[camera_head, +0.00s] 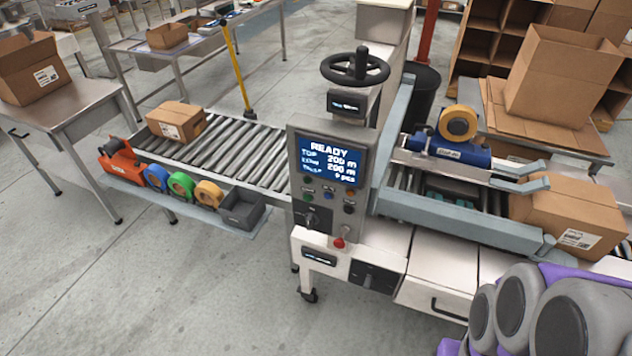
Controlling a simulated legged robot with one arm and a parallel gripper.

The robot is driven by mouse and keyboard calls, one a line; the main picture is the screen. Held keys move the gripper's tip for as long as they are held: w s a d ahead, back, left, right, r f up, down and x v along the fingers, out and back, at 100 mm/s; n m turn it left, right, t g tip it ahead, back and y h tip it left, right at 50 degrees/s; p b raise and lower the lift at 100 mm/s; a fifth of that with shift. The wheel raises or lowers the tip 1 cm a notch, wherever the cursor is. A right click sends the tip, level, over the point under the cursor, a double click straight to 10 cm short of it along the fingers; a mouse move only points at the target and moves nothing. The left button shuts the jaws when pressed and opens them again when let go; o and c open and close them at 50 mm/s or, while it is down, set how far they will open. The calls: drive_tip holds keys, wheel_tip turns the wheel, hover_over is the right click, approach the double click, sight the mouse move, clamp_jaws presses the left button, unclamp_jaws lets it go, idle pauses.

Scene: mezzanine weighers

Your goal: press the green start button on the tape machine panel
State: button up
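The tape machine panel (293,165) is a grey upright plate near the middle of the view, facing me. Its blue screen (330,161) reads READY, with smaller lines of text under it. Below the screen are several small round buttons. A small button that looks green (309,189) is at the panel's left, under the screen; at this size its colour is hard to be sure of. A dark rotary switch (311,219) is below it and a red knob (339,242) is at the bottom. My gripper is not in view; grey and purple parts of my own body show at the lower right.
A roller conveyor (243,150) with a carton (177,121) runs left of the panel. A tray (240,209) and tape rolls (181,185) sit along its front. Another carton (570,212) is at the right. The floor (180,290) at front left is clear.

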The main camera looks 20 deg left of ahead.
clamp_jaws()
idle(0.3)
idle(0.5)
